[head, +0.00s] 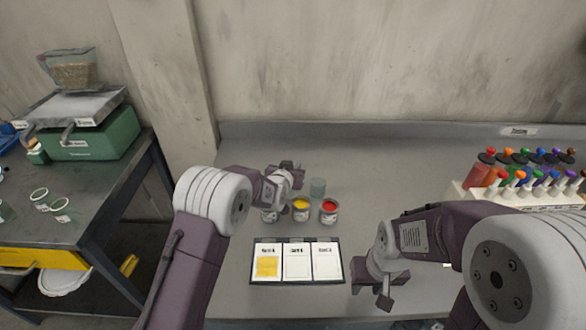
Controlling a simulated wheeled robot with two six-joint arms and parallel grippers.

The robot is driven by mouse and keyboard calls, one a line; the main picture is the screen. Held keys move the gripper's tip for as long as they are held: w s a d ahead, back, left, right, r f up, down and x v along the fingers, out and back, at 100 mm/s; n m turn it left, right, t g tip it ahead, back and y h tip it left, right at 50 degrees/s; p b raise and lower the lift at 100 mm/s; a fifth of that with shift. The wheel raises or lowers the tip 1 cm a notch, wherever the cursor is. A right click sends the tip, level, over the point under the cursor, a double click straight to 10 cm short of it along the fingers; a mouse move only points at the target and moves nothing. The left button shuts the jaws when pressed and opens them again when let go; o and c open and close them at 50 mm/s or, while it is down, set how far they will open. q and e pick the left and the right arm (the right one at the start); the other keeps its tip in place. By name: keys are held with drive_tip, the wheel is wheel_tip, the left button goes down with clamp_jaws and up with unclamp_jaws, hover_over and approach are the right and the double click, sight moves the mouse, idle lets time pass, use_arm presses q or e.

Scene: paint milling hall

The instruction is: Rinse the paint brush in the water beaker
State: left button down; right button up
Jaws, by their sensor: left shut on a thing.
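My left gripper (294,177) is shut at the back of the paint cups, on a thing that I take to be the paint brush; the brush itself is too small and too hidden to make out. The water beaker (318,188), small, clear and greenish, stands just right of and close to this gripper. I cannot tell whether the brush touches it. My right gripper (375,294) appears open and empty, low over the table to the right of the cards.
A yellow paint cup (301,211), a red one (329,211) and a partly hidden one (269,214) stand in front of the beaker. A dark board (298,283) holds three white cards, the left one painted yellow. A rack (520,200) of coloured bottles stands right.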

drive_tip(key=shift+f, duration=0.1)
idle(0.4)
use_arm(q)
drive_tip(key=shift+s, duration=0.45)
drive_tip(key=shift+w, duration=0.3)
use_arm(e)
drive_tip(key=shift+f, duration=0.2)
use_arm(q)
drive_tip(key=shift+r, duration=0.1)
use_arm(e)
drive_tip(key=shift+r, duration=0.1)
